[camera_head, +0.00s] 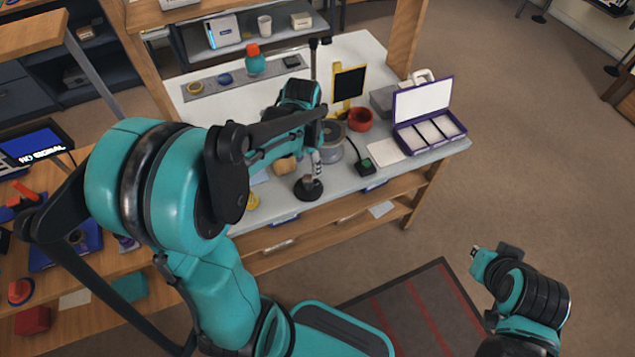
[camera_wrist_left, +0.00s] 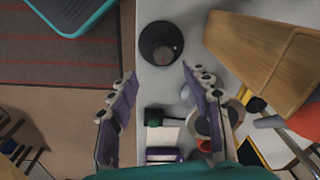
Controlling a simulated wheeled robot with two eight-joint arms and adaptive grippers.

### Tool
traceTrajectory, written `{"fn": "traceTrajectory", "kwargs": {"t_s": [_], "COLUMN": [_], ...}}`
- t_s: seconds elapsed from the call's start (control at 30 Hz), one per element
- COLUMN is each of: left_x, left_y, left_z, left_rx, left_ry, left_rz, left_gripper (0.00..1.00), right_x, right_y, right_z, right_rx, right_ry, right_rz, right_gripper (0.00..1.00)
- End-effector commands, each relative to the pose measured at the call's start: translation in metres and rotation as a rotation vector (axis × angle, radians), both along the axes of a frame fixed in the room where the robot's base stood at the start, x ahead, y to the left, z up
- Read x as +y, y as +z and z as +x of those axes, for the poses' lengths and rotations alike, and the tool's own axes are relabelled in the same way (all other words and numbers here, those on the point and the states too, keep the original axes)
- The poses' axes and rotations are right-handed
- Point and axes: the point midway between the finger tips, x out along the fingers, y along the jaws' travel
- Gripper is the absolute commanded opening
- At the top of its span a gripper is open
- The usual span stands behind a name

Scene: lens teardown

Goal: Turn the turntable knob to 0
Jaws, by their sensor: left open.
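A black round dial with a small grey-brown raised knob (camera_head: 308,187) stands near the front edge of the white bench top; I take it for the turntable knob. In the left wrist view the knob (camera_wrist_left: 163,44) lies just beyond the fingertips, roughly centred between them. Its markings are too small to read. My left gripper (camera_head: 317,157) hangs above and just behind it, partly hidden by its own arm. In the wrist view the left gripper (camera_wrist_left: 158,76) is open with nothing between its pads. My right gripper (camera_head: 486,262) is at the lower right, away from the bench, its jaws unclear.
A grey cylinder (camera_head: 333,152), a red bowl (camera_head: 360,120) and a small black box with a green top (camera_head: 366,167) stand right of the knob. A purple compartment case (camera_head: 432,140) lies open at the bench's right end. A teal bottle (camera_head: 255,64) stands behind.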

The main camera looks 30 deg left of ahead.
Motion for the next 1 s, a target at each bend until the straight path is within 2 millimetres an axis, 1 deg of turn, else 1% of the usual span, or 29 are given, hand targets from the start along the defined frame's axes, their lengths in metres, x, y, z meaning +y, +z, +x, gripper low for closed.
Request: {"fn": "traceTrajectory", "kwargs": {"t_s": [0.03, 0.1, 0.2, 0.27, 0.37, 0.5, 0.63, 0.8, 1.0], "left_x": [0.006, 0.011, 0.013, 0.014, 0.014, 0.014, 0.014, 0.014, 0.014], "left_y": [-0.01, -0.019, -0.027, -0.032, -0.046, -0.071, -0.09, -0.102, -0.103], "left_z": [0.004, 0.007, 0.008, 0.008, 0.008, 0.008, 0.008, 0.008, 0.008], "left_rx": [0.023, 0.046, 0.063, 0.067, 0.067, 0.066, 0.066, 0.066, 0.066], "left_ry": [-0.013, -0.031, -0.045, -0.049, -0.049, -0.048, -0.048, -0.048, -0.048], "left_rz": [-0.004, -0.008, -0.012, -0.013, -0.013, -0.013, -0.013, -0.013, -0.013], "left_gripper": [0.49, 0.49, 0.49, 0.49, 0.49, 0.49, 0.49, 0.49, 0.49], "right_x": [0.0, 0.0, 0.0, 0.0, 0.0, 0.0, 0.0, 0.0, 0.0], "right_y": [-0.002, -0.003, -0.004, -0.006, -0.012, -0.023, -0.031, -0.036, -0.035], "right_z": [0.0, 0.0, 0.0, 0.0, 0.0, 0.0, 0.0, 0.0, 0.0], "right_rx": [0.0, 0.0, 0.0, 0.0, 0.0, 0.0, 0.0, 0.0, 0.0], "right_ry": [0.0, 0.0, 0.0, 0.0, 0.0, 0.0, 0.0, 0.0, 0.0], "right_rz": [0.0, 0.0, 0.0, 0.0, 0.0, 0.0, 0.0, 0.0, 0.0], "right_gripper": [0.0, 0.0, 0.0, 0.0, 0.0, 0.0, 0.0, 0.0, 0.0]}}
